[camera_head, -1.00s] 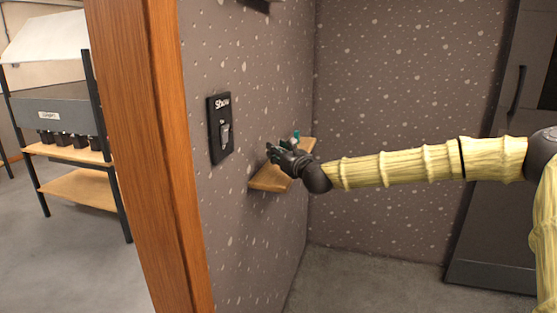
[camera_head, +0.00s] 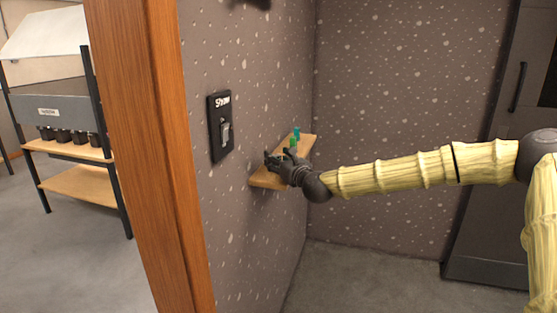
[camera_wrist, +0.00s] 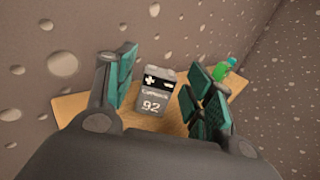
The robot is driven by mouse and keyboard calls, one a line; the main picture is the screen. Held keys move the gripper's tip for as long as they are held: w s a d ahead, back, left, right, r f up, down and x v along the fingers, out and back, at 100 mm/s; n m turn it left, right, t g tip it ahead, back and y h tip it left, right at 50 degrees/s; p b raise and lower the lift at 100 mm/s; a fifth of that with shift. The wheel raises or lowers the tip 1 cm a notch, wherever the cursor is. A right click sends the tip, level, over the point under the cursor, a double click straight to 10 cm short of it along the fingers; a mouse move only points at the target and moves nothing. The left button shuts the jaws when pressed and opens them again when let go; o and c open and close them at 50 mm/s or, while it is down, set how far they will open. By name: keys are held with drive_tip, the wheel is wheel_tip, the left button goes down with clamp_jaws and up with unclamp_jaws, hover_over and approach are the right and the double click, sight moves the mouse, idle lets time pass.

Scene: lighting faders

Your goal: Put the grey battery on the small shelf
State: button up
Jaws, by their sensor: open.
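The small shelf (camera_head: 268,179) is a wooden board fixed to the speckled wall; it also shows in the wrist view (camera_wrist: 72,104). The grey battery (camera_wrist: 154,92), marked "92", stands upright on the shelf between my open fingers in the wrist view. I cannot make it out in the head view, where my gripper (camera_head: 274,163) is over the near part of the shelf. My gripper's green-padded fingers also show in the wrist view (camera_wrist: 165,92), spread apart with gaps on both sides of the battery.
A small green bottle (camera_wrist: 223,69) stands on the shelf right of the battery, close behind the right finger; it also shows in the head view (camera_head: 296,134). A switch panel (camera_head: 221,126) is on the wall nearby. A wooden post (camera_head: 148,150) stands to the left.

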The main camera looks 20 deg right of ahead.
drive_tip(key=shift+r, duration=0.15)
drive_tip(key=shift+s+d, duration=0.15)
drive_tip(key=shift+s, duration=0.25)
drive_tip(key=b+v, duration=0.2)
drive_tip(key=v, duration=0.9)
